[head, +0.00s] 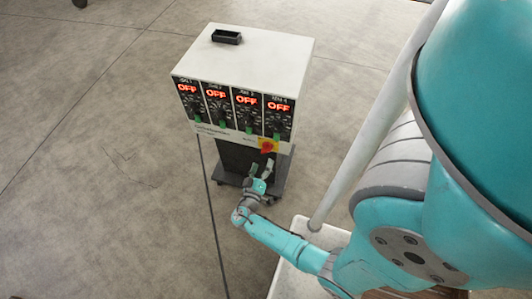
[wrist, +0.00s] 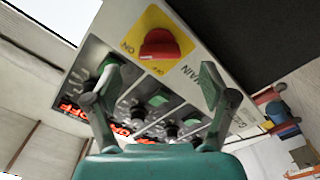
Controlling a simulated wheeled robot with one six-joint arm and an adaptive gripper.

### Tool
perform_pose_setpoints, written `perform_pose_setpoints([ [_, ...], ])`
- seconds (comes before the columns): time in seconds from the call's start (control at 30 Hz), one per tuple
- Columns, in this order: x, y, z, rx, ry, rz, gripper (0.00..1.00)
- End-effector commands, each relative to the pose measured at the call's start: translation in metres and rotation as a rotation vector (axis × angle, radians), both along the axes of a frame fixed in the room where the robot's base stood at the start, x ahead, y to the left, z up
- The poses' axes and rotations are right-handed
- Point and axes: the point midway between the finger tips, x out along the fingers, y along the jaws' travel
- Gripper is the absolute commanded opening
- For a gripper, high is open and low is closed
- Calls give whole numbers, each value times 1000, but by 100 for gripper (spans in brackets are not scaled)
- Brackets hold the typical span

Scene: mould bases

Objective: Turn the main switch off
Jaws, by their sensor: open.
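The main switch is a red knob (head: 267,146) on a yellow plate at the lower right of the control cabinet's front. In the wrist view the red knob (wrist: 160,44) sits on the yellow plate (wrist: 152,18), with ON and OFF marks and the word MAIN beside it. I cannot tell for sure which mark the knob points to. My gripper (head: 262,172) is just below the knob in the head view, apart from it. In the wrist view my gripper (wrist: 160,84) is open, its two fingers spread and empty, with the knob beyond and between them.
The white cabinet (head: 243,58) stands on a dark wheeled base. Several modules with red OFF displays (head: 216,94), dials and green switches line its front, close to the knob. A small black tray (head: 227,37) is on top. Open floor lies to the left.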

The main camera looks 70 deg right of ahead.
Motion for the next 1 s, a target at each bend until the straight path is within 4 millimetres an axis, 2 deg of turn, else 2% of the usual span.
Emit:
perform_pose_setpoints([
  [0.2, 1, -31, 1, -1, 0, -5, 83],
  [0.4, 4, -51, 0, 0, 0, -3, 83],
  [0.6, 4, -60, 0, 1, 0, -1, 83],
  [0.87, 5, -61, 0, 1, 1, 1, 83],
  [0.93, 5, -61, 0, 1, 1, 1, 71],
  [1.0, 5, -61, 0, 1, 1, 1, 53],
])
